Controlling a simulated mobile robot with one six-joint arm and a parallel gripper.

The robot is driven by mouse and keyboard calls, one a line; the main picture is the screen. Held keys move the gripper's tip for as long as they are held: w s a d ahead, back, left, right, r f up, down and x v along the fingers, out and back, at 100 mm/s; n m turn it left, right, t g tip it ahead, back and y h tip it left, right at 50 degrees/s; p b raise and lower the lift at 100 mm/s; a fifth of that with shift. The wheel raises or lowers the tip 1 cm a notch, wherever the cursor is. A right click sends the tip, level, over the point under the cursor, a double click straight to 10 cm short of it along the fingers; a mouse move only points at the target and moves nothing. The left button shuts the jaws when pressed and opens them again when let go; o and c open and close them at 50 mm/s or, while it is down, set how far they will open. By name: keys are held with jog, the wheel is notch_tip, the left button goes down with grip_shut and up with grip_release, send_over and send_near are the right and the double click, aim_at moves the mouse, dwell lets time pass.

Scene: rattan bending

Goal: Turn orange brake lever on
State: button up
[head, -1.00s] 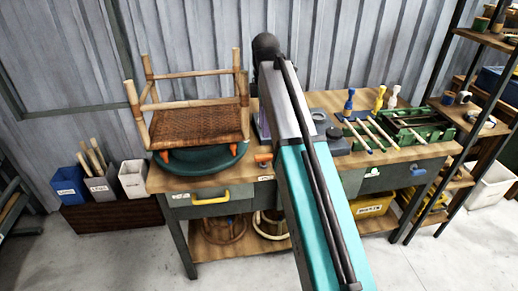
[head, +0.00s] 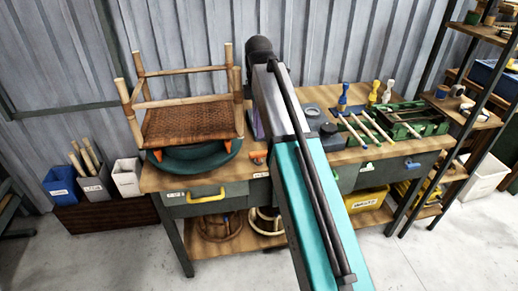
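A small orange lever (head: 258,156) sits at the front edge of the workbench, just right of the green turntable (head: 190,160) and close to my arm's left side. It looks like the brake lever; its exact setting is too small to tell. A rattan chair frame with a woven brown seat (head: 188,124) stands on the turntable, with orange clamps (head: 228,145) at its legs. My teal and grey arm reaches up across the middle of the view and hides part of the bench. My gripper is not in view.
The workbench (head: 290,158) has a yellow-handled drawer (head: 207,197) below. Right of my arm lie pale sticks (head: 378,127), tools with coloured handles (head: 373,93) and a green rack (head: 412,118). A shelf unit (head: 470,115) stands at right, bins (head: 93,188) at left. Floor in front is clear.

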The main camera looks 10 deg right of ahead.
aim_at(258, 152)
notch_tip(258, 152, down, 10)
jog(key=shift+f, duration=0.15)
dwell(0.5)
